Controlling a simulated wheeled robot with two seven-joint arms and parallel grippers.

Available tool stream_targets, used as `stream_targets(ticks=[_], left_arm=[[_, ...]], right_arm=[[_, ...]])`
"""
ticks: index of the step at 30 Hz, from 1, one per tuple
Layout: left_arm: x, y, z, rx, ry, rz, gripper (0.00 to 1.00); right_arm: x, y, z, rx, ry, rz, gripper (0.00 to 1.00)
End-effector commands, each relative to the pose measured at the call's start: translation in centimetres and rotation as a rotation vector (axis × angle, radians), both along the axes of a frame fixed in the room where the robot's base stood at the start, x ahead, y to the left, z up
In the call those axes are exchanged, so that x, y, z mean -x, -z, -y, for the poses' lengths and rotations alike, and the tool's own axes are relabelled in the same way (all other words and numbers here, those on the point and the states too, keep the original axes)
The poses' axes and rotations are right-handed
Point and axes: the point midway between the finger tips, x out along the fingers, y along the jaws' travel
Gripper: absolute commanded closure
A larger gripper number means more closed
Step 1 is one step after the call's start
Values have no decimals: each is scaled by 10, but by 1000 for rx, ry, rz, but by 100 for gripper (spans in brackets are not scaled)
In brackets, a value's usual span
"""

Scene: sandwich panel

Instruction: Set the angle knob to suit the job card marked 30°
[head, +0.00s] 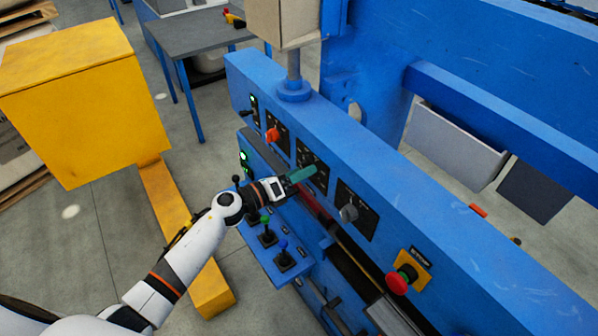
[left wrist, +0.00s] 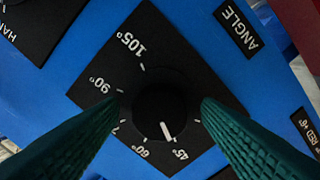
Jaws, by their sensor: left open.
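The angle knob (left wrist: 160,104) is a round black knob on a dark dial plate (left wrist: 150,42), beside a label (left wrist: 238,28) reading ANGLE. Its white pointer line points down, close to the 45° mark, on the 60° side of that number. Marks for 105°, 90°, 60° and 45° are readable; one between 90° and 60° is partly covered, and no 30° mark shows. My left gripper (head: 300,174) is open, its green fingers (left wrist: 162,102) on either side of the knob; I cannot tell whether they touch it. In the head view it hides the knob. No job card is readable.
On the blue machine's face are a red knob (head: 272,135), a grey knob (head: 349,213) and a red emergency button (head: 398,282). Below my gripper is a ledge with small levers, one green-topped (head: 265,220), one blue-topped (head: 284,246). A yellow cabinet (head: 90,110) stands left.

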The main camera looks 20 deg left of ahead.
Motion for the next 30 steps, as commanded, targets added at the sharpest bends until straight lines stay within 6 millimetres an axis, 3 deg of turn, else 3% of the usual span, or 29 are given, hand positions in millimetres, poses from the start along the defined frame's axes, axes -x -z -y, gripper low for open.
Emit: stream_targets(ticks=[5, 12, 14, 30], left_arm=[[0, 0, 0, 0, 0, 0, 41], [0, 0, 0, 0, -1, -1, 79], [0, 0, 0, 0, -1, -1, 86], [1, -1, -1, 150, 0, -120, 86]], right_arm=[[0, 0, 0, 0, 1, 0, 64], [1, 0, 0, 0, 1, -1, 64], [2, 0, 0, 0, 1, -2, 64], [3, -12, 0, 0, 0, -3, 64]])
